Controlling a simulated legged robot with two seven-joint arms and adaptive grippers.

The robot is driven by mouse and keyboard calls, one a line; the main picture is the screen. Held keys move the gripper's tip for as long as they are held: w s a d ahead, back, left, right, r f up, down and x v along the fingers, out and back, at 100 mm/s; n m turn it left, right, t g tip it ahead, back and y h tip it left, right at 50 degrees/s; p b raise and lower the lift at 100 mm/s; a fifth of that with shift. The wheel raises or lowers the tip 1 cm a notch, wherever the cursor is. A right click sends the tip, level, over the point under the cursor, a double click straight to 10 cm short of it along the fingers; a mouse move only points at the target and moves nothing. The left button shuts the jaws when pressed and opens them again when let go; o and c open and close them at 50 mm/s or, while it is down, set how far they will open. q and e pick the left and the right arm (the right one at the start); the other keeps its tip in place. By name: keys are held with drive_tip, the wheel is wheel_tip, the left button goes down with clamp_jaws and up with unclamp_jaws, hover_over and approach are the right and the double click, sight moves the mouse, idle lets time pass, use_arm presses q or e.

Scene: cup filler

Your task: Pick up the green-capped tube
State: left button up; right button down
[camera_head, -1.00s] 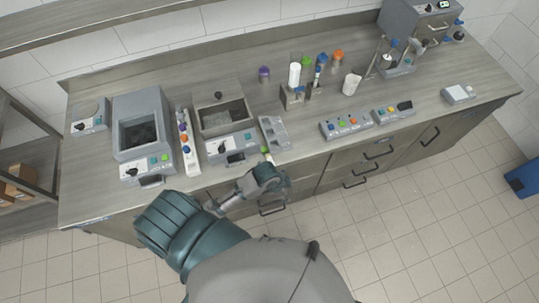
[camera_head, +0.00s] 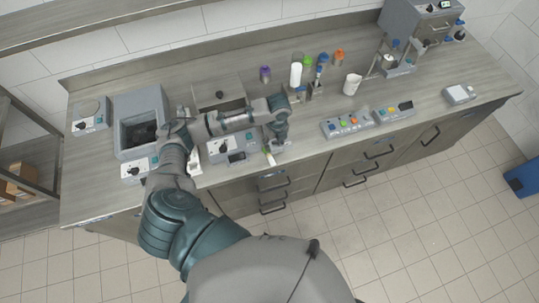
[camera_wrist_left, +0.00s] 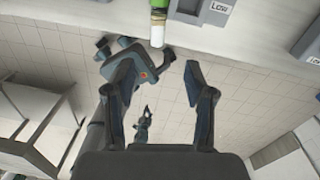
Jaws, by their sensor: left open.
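A tube with a green cap (camera_head: 266,150) and a white body shows at the bench's front edge in the head view, below my left gripper (camera_head: 279,138). In the left wrist view, a white tube with a green part (camera_wrist_left: 158,16) is at the top edge, cut off by the frame. It lies beyond the fingertips of my left gripper (camera_wrist_left: 160,75), which are spread with nothing between them. Another green-topped item (camera_head: 307,59) stands at the back of the bench among other tubes. My right gripper is not in view.
A grey bath (camera_head: 141,112) stands at the left on the bench (camera_head: 430,92). A white cup (camera_head: 352,84) and control boxes with coloured buttons (camera_head: 346,124) are to the right. A grey instrument (camera_head: 412,20) is at the back right. Drawer handles (camera_head: 354,182) line the front.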

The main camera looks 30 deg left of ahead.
use_arm(q)
hover_over(272, 159)
drive_tip(key=f, duration=0.7)
drive_tip(key=shift+w+a+f+p, duration=0.15)
drive_tip(key=shift+w+a+p, duration=0.05)
drive_tip(key=shift+w+p, duration=0.15)
drive_tip(key=f, duration=0.2)
drive_tip(key=f+p, duration=0.1)
drive_tip(key=f, duration=0.1)
drive_tip(key=shift+s+d+f, duration=0.1)
drive_tip(key=shift+s+d, duration=0.2)
drive_tip(key=shift+s, duration=0.1)
drive_tip(key=shift+f, duration=0.5)
drive_tip(key=shift+a, duration=0.15)
clamp_jaws()
